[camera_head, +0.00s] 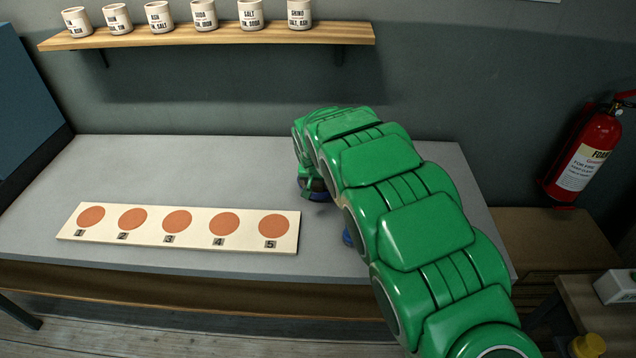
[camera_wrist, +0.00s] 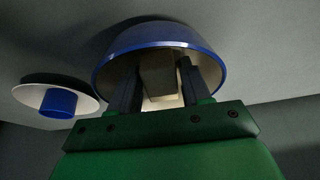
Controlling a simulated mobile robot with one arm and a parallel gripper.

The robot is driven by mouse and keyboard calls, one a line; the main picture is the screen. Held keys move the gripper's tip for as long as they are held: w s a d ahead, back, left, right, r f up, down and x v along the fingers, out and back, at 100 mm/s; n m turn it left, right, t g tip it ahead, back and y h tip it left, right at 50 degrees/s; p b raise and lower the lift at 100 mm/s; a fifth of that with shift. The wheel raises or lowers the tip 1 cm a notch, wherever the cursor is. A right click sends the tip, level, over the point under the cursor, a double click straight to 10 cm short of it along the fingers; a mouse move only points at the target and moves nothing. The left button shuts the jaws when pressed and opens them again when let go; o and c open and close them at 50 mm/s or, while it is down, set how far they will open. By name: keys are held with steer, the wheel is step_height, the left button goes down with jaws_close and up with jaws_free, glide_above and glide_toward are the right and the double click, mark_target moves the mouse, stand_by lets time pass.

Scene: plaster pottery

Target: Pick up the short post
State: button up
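A pale disc with a blue cylinder (camera_wrist: 58,102) is at left in the wrist view. A blue bit (camera_head: 347,238) peeks out beside my arm. A cream board (camera_head: 62,232) with numbered orange circles lies at left. A shelf (camera_head: 220,36) with labelled cups hangs behind.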

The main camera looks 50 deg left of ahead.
mark_target(318, 183)
steer(key=c, duration=0.7)
steer(key=shift+c, duration=0.2)
steer(key=shift+r, duration=1.65)
steer(key=shift+s+d+r, duration=0.1)
steer(key=shift+d+r, duration=0.05)
steer(key=shift+d, duration=0.05)
steer(key=s+d+r, duration=0.1)
steer(key=r, duration=0.1)
steer(key=d+r, duration=0.1)
steer(key=r, duration=0.1)
steer(key=s+d+r, duration=0.1)
steer(key=d, duration=0.1)
steer(key=shift+s+r, duration=0.35)
steer(key=shift+r, duration=0.05)
steer(key=s+d+r, duration=0.3)
steer(key=s+d, duration=0.1)
steer(key=d, duration=0.3)
steer(key=shift+s+d+r, duration=0.15)
steer(key=shift+s+r, duration=0.2)
